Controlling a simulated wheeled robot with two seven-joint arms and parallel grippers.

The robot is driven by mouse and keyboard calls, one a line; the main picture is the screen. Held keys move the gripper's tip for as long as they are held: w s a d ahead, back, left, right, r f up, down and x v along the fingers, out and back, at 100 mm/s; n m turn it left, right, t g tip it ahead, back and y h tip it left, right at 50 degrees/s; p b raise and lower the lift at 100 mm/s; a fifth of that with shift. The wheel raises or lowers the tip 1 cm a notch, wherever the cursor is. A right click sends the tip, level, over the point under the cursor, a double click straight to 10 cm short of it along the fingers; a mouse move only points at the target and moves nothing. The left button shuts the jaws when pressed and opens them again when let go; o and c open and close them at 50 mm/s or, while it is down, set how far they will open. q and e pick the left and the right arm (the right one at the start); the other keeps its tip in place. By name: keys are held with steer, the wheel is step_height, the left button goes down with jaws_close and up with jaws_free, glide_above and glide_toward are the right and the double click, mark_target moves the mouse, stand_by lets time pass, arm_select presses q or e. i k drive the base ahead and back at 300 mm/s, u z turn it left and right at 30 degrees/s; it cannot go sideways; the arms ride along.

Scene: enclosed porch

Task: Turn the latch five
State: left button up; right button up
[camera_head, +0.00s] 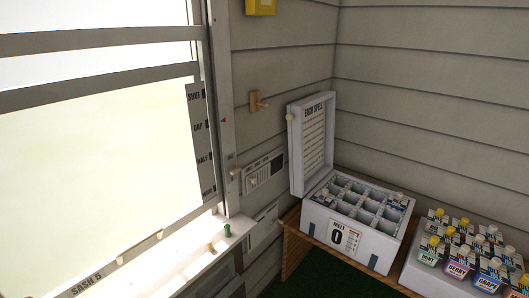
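A large bright window fills the left, with a lower sash rail (84,285) labelled "SASH 5". Small tan fittings sit along this rail, one in the middle (120,260) and one farther right (159,235); I cannot tell which is a latch or how it is turned. A small tan peg (210,247) and a green peg (227,231) stand on the white sill. The window's side strip (199,127) carries words such as "SHUT", "GAP" and "HALF", and a small red pointer (223,120) is beside it. Neither of my grippers is in view.
An open white compartment box (345,238) marked "MELT 0" stands on a wooden bench (291,251) in the corner. Several labelled bottles (459,262) stand right of it. A tan wall hook (259,102) and a white panel (263,172) are on the siding.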

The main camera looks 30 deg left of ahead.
mark_target(233, 170)
steer(key=i, duration=0.95)
steer(key=u, duration=3.2)
steer(key=k, duration=0.9)
steer(key=z, duration=2.4)
